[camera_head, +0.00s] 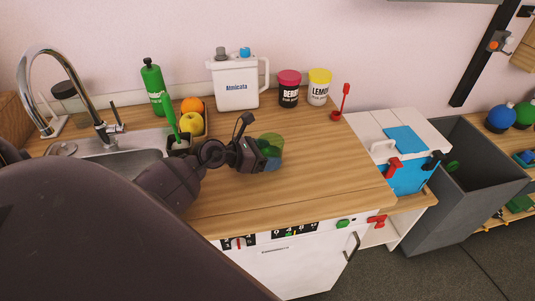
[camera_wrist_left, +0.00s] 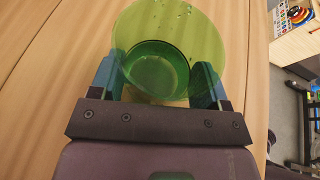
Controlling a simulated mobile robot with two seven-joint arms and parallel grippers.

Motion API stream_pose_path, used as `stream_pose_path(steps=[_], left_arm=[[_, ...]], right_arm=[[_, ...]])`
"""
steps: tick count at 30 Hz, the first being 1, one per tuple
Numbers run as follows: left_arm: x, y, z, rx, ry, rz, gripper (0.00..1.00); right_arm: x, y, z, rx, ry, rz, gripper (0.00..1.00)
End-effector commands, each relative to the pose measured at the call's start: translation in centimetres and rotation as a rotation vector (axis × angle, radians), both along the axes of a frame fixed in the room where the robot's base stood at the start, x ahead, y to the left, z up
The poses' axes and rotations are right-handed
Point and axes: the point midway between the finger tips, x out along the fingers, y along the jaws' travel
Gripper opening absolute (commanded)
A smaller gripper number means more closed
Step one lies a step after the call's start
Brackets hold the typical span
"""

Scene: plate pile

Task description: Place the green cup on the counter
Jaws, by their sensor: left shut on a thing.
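The green cup (camera_head: 273,141) is translucent and sits at the end of my left arm, over the middle of the wooden counter (camera_head: 320,175). My left gripper (camera_head: 264,157) is shut on the green cup. In the left wrist view the cup (camera_wrist_left: 180,30) lies between the two blue-green fingers of the gripper (camera_wrist_left: 160,80), its wide round shape facing the camera. I cannot tell whether the cup touches the counter. My right gripper is not in view.
The sink (camera_head: 135,152) is on the left. A fruit bin (camera_head: 206,117), a green bottle (camera_head: 155,88), a white jug (camera_head: 235,82) and red (camera_head: 289,90) and yellow (camera_head: 319,88) jars stand at the back. A blue-white box (camera_head: 405,143) is right. The counter's right part is clear.

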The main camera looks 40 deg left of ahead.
Motion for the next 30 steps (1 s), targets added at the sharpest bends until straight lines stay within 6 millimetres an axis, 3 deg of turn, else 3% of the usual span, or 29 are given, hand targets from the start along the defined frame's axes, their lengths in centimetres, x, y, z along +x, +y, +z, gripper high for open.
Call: stream_pose_path(steps=[1,2,6,17,30], left_arm=[[0.0,0.0,-0.2,0.000,0.000,0.000,0.38],[0.0,0.0,-0.2,0.000,0.000,0.000,0.73],[0.0,0.0,-0.1,0.000,0.000,0.000,0.94],[0.0,0.0,0.4,0.000,-0.001,0.000,0.95],[-5.1,2.8,2.3,0.001,0.003,0.000,0.95]], right_arm=[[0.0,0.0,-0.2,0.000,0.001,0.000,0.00],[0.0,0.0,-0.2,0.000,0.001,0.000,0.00],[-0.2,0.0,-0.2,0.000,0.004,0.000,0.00],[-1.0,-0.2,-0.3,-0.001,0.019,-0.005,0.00],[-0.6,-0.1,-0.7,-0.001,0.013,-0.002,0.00]])
